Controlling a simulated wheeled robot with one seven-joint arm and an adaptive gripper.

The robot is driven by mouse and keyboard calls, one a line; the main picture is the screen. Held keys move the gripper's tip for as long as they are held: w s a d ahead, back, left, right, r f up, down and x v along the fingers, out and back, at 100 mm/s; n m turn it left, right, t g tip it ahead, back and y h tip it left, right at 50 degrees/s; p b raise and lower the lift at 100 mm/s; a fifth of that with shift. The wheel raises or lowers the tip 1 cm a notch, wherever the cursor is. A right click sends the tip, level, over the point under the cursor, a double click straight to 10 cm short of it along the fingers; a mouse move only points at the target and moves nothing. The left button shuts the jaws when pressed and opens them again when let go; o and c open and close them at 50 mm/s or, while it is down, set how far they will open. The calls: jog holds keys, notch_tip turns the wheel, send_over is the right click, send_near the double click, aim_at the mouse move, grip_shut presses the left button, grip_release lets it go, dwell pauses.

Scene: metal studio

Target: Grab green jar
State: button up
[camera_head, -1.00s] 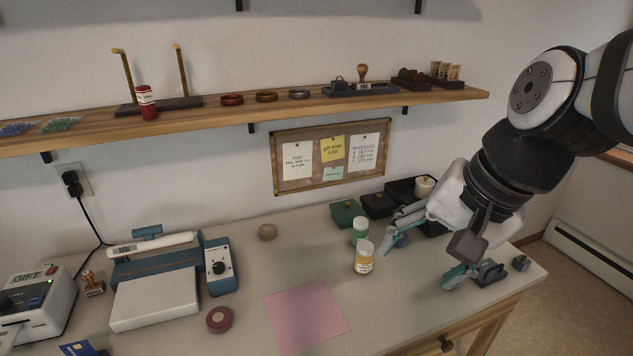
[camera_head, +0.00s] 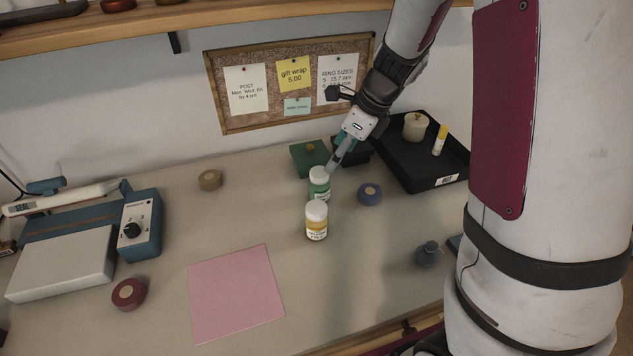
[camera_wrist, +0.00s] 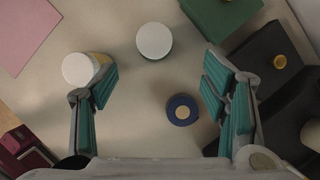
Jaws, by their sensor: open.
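The green jar (camera_head: 320,190), with a white lid and a pale label, stands upright on the table. In the wrist view, only its white lid (camera_wrist: 154,40) shows clearly, ahead of and between my fingertips. My gripper (camera_head: 338,160) is open and empty, just behind and to the right of the jar in the head view; whether it touches is unclear. Its two teal-padded fingers spread wide in the wrist view (camera_wrist: 160,78). The left finger overlaps the edge of the yellow jar (camera_wrist: 80,70) there.
The yellow jar (camera_head: 316,228) stands close in front of the green one. A blue tape roll (camera_head: 369,193) lies to the right, a green box (camera_head: 300,160) behind, and a black tray (camera_head: 415,172) further right. Pink paper (camera_head: 235,294) lies front left on clear table.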

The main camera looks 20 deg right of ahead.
aim_at(316, 185)
jog(key=b+x, duration=0.1)
jog(key=x, duration=0.6)
jog(key=shift+b, duration=0.4)
jog(key=shift+a+b+x, duration=0.2)
jog(key=shift+b+x, duration=0.2)
jog(key=shift+x, duration=1)
jog(key=shift+a+b+x, duration=0.15)
jog(key=shift+b+x, duration=0.25)
jog(key=shift+x, duration=1)
jog(key=shift+s+r, duration=0.1)
jog(key=c, duration=1.3)
